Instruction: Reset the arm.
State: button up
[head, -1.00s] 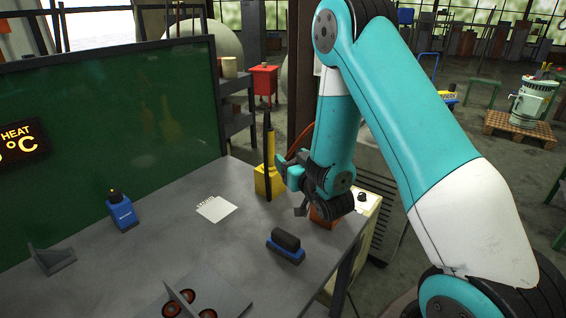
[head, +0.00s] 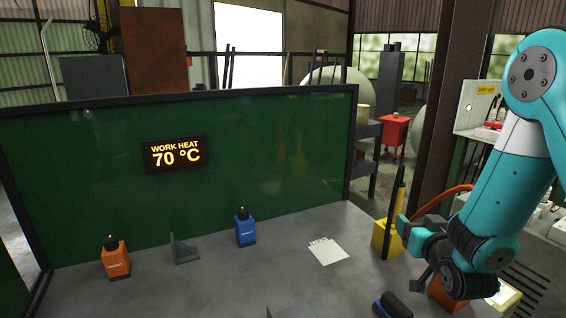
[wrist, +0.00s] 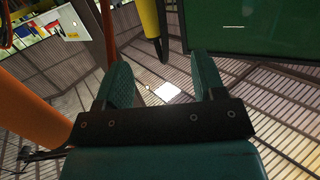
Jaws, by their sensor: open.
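My arm reaches in from the right in the head view. My gripper (head: 404,228) is beside the yellow block with a dark upright rod (head: 382,236), at the right end of the grey table. The wrist view shows my gripper (wrist: 162,82) with its two teal fingers wide apart and nothing between them. Whether a finger touches the yellow block cannot be told.
The grey table (head: 200,285) holds an orange bottle (head: 116,262), a blue bottle (head: 245,230), a grey bracket (head: 184,250), a white sheet (head: 328,252) and a blue-black block (head: 392,306). A green panel (head: 270,150) with a "70 °C" sign (head: 175,153) stands behind.

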jog(key=s+a+r+n+g+y+p, duration=0.1)
jog(key=s+a+r+g+y, duration=0.3)
jog(key=a, duration=0.3)
jog(key=s+a+r+n+g+y, duration=0.1)
jog(key=s+a+r+g, duration=0.1)
jog(key=s+a+g, duration=0.4)
jog(key=s+a+r+n+g, duration=0.2)
jog(key=s+r+n+g, duration=0.1)
jog(key=s, duration=0.6)
jog(key=s+a+r+n+g+p, duration=0.1)
jog(key=s+a+r+n+g, duration=0.2)
jog(key=s, duration=0.7)
jog(key=shift+n+g, duration=0.3)
jog(key=shift+a, duration=0.1)
